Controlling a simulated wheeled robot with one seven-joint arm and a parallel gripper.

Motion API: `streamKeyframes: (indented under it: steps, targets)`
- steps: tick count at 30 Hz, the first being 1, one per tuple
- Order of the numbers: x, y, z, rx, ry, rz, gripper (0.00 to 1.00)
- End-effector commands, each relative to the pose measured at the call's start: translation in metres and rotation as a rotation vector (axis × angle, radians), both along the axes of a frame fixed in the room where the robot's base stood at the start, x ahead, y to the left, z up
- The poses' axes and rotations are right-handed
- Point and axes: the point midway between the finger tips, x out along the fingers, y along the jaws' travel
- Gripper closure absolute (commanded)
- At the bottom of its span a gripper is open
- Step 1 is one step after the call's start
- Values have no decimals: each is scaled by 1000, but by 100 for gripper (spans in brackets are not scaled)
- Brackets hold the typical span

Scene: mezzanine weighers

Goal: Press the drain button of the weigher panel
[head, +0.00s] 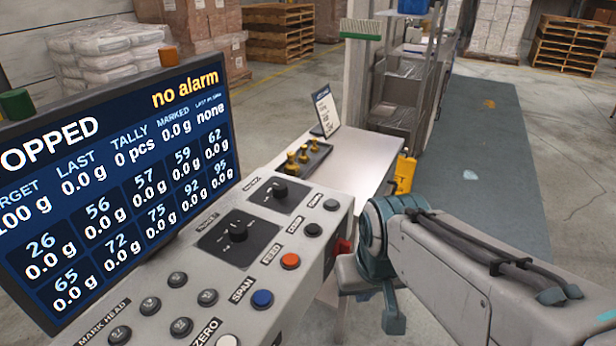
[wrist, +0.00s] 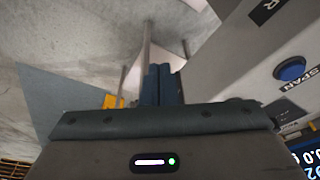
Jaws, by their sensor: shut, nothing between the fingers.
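The weigher panel (head: 215,275) is a grey sloping console at the lower left of the head view, with labelled buttons and dials. An orange FEED button (head: 290,261) and a blue SPAN button (head: 262,299) are on its right side. Two dark buttons, a nearer one (head: 312,230) and a farther one (head: 330,204), lie beyond FEED; their labels are too small to read surely, so I cannot tell which is drain. My gripper (wrist: 161,84) is shut and empty in the wrist view, left of the panel and apart from it. The blue button (wrist: 290,68) shows there too.
A screen (head: 120,190) reading "no alarm" stands behind the buttons. A pale table (head: 345,160) beyond the panel carries a dark tray (head: 303,166) of brass weights and a sign (head: 326,110). A red part (head: 343,247) juts from the panel's right side. Open floor lies right.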

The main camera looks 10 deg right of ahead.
Motion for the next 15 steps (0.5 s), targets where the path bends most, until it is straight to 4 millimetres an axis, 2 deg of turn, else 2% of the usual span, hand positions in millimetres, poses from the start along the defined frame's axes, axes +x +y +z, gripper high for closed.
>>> streamKeyframes:
  steps: [10,15]
  targets:
    - [3,2,4,21,2,-21,100]
    - [30,18,26,165,16,-166,100]
